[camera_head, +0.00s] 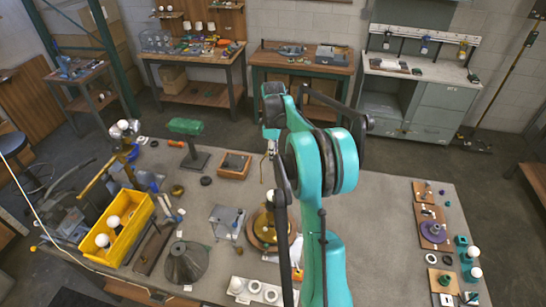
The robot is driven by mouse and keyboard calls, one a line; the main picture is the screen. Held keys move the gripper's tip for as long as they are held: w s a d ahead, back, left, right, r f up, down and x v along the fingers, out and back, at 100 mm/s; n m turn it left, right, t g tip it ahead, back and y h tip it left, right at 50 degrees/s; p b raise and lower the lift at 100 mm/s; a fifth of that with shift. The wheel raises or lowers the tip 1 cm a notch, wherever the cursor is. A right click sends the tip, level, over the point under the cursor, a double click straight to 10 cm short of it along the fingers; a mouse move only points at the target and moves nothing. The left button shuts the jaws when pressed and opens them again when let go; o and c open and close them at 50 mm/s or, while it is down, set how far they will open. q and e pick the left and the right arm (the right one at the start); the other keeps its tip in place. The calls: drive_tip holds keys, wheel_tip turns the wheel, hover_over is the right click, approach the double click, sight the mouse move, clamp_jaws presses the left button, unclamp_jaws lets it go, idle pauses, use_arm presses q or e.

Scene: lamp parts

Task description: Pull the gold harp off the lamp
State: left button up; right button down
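A lamp with a brass-coloured body (268,228) stands on a round wooden base near the middle of the grey worktable. A thin gold line (263,168) rises above it and may be part of the harp. The harp's full outline is hidden or too small to make out. My teal and black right arm stands in front of the lamp and covers its right side. Small metal and black parts at the arm's far left end (271,140) lie above the lamp in the picture. Fingertips, and any hold on the harp, cannot be made out. My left gripper is not in view.
A yellow bin (113,230) with white bulbs and a grey cone shade (186,263) stand left of the lamp. A green lamp (187,128) stands behind. Wooden boards with small parts (425,215) line the right edge. The table between my arm and those boards is clear.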

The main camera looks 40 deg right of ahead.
drive_tip(key=shift+r, duration=0.25)
drive_tip(key=shift+r+p, duration=1.1)
drive_tip(key=shift+r, duration=0.95)
drive_tip(key=shift+f, duration=0.1)
